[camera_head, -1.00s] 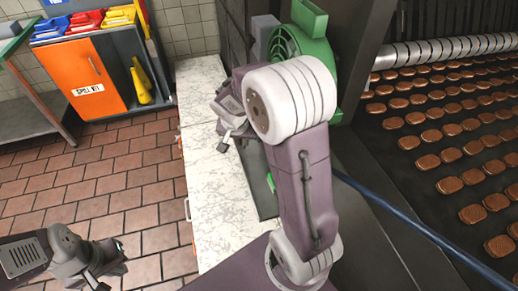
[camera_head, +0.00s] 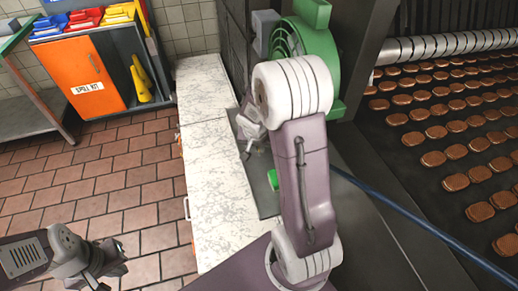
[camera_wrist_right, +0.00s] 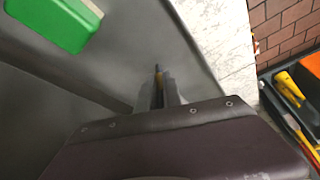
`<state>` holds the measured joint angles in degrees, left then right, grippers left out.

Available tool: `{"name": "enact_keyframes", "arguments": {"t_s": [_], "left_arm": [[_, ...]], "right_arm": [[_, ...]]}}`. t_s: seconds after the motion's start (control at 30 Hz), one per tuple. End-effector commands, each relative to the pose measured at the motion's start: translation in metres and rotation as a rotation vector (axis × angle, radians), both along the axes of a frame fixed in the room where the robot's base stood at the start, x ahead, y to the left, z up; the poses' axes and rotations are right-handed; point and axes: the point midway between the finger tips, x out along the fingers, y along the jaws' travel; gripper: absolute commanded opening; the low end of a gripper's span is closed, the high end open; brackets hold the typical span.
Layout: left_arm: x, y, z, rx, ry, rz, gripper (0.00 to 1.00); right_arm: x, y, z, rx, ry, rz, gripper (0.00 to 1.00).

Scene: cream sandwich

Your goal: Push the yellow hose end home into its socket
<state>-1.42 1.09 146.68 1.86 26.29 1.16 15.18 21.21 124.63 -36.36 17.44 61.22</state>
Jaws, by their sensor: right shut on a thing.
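My right gripper (camera_head: 248,148) is low over the dark grey panel (camera_head: 262,195) beside the white counter, partly hidden behind my own arm. I cannot make out the socket in either view. My left gripper (camera_head: 110,274) is at the lower left above the tiled floor, fingers apart and empty, far from the panel.
A green block (camera_wrist_right: 60,20) lies near the right gripper. A green fan housing (camera_head: 318,45) stands behind my arm. A blue pipe (camera_head: 430,218) crosses beside the conveyor of brown sandwiches (camera_head: 455,152). The marble-patterned counter (camera_head: 215,190) is clear. An orange spill-kit cabinet (camera_head: 88,85) stands at the back left.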

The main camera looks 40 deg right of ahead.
Motion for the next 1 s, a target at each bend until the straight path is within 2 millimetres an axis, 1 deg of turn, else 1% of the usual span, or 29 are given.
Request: {"name": "enact_keyframes", "arguments": {"t_s": [0.13,0.27,0.3,0.33,0.37,0.67,0.77,1.0], "left_arm": [[0.0,0.0,0.0,0.0,0.0,0.0,0.0],[0.0,0.0,-0.005,0.0,0.0,0.0,0.0],[0.0,0.0,-0.003,0.0,0.0,0.0,0.0],[0.0,0.0,-0.003,0.0,0.0,0.0,0.0],[0.0,0.0,-0.003,0.0,0.0,0.0,0.0],[0.0,0.0,-0.001,0.0,0.0,0.0,0.0],[0.0,0.0,0.006,0.0,0.0,0.0,0.0],[0.0,0.0,0.028,0.0,0.0,0.0,0.0]], "right_arm": [[0.0,0.0,0.001,0.0,0.0,0.0,0.0],[0.0,0.0,-0.004,-0.001,-0.001,0.0,0.0],[0.0,0.0,-0.002,-0.001,-0.001,0.0,0.18],[0.0,0.0,-0.002,-0.001,-0.001,0.0,0.27],[0.0,0.0,-0.002,-0.001,-0.001,0.0,0.32],[0.0,0.0,0.0,0.0,0.0,0.0,0.32],[-0.001,0.002,0.011,-0.001,-0.002,0.0,0.32],[-0.018,0.018,0.07,-0.001,-0.004,0.001,0.32]]}}
